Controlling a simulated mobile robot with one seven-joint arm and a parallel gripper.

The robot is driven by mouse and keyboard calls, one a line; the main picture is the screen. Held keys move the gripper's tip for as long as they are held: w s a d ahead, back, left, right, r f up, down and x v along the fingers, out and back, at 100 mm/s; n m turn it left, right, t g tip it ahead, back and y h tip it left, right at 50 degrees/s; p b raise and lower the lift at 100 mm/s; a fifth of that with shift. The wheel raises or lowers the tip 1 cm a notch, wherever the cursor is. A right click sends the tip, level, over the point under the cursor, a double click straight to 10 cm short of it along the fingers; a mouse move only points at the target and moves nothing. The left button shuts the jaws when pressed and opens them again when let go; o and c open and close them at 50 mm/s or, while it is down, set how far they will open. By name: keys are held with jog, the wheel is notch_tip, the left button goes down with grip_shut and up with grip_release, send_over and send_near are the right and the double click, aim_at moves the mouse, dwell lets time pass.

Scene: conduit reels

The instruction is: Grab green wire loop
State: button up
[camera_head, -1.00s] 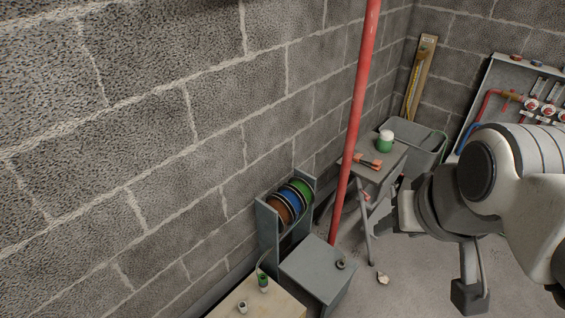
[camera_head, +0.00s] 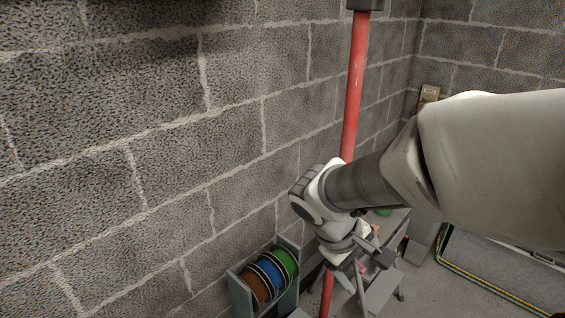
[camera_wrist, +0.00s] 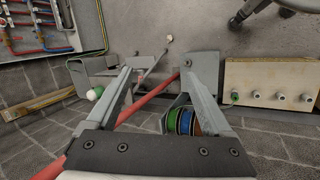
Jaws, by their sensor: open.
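A green wire reel (camera_head: 286,261) stands upright in a grey rack (camera_head: 239,297) against the block wall, at the end of a row beside a blue reel (camera_head: 270,273) and a brown reel (camera_head: 253,286). In the wrist view the green reel (camera_wrist: 172,122) shows low, between my fingers and close to the right one. My gripper (camera_wrist: 156,75) is open and empty. In the head view my gripper (camera_head: 372,268) is right of the rack, apart from the reels. My arm hides much of the area behind it.
A red pole (camera_head: 356,90) stands right of the rack and crosses between my fingers in the wrist view (camera_wrist: 149,103). A grey box top (camera_wrist: 199,70) and a wooden table (camera_wrist: 270,80) with several small items lie near the rack. Pipes and gauges (camera_wrist: 35,25) are at upper left.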

jog(key=w+a+f+n+t+h+b, duration=0.1)
jog(key=w+a+f+n+t+b, duration=0.15)
jog(key=a+f+n, duration=0.55)
jog(key=w+a+f+n+t+b, duration=0.1)
jog(key=w+a+f+n+t, duration=0.3)
jog(key=f, duration=0.7)
jog(key=a+f+n+t+h+b, duration=0.15)
jog(key=a+f+n, duration=0.25)
jog(key=a+f, duration=0.5)
jog(key=s+a+f+n+t+y+b, duration=0.15)
jog(key=s+f+n+y, duration=0.3)
jog(key=f, duration=0.65)
jog(key=s+a+f+n+y+b, duration=0.2)
jog(key=s+a+f+n+y, duration=0.15)
jog(key=f+n, duration=0.45)
jog(key=s+a+f+n+t+y+b, duration=0.1)
jog(key=s+a+f+n+y+b, duration=0.25)
jog(key=f, duration=0.95)
jog(key=d+f+b+x, duration=0.1)
jog(key=b+x, duration=0.4)
jog(key=x, duration=1)
jog(key=shift+f, duration=0.8)
jog(key=shift+s+a+g, duration=0.15)
jog(key=shift+g, duration=0.1)
jog(key=c, duration=1.3)
jog(key=shift+r, duration=0.1)
